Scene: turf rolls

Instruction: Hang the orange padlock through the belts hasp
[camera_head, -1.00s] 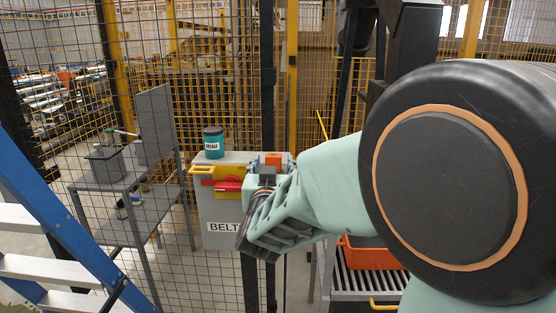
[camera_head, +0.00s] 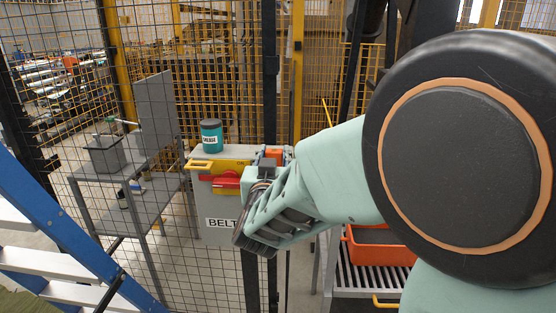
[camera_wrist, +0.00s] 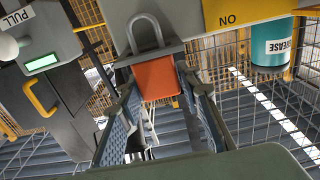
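The orange padlock (camera_wrist: 157,78) sits between my gripper's two fingertips in the wrist view, its grey shackle (camera_wrist: 146,34) pointing up the picture. My gripper (camera_head: 268,172) looks shut on its body. In the head view the orange padlock (camera_head: 271,153) shows just past my fingers, at the right side of the grey BELTS box (camera_head: 217,208). That box carries a yellow plate (camera_head: 230,165) and a red handle (camera_head: 226,182). The hasp is not clearly made out, partly behind my gripper. I cannot tell whether the shackle touches it.
A teal grease tin (camera_head: 211,136) stands on top of the box. Mesh fencing and a dark post (camera_head: 270,80) are close by. A grey bench (camera_head: 105,170) and blue ladder (camera_head: 70,235) are at left; an orange crate (camera_head: 378,246) sits on slats at right.

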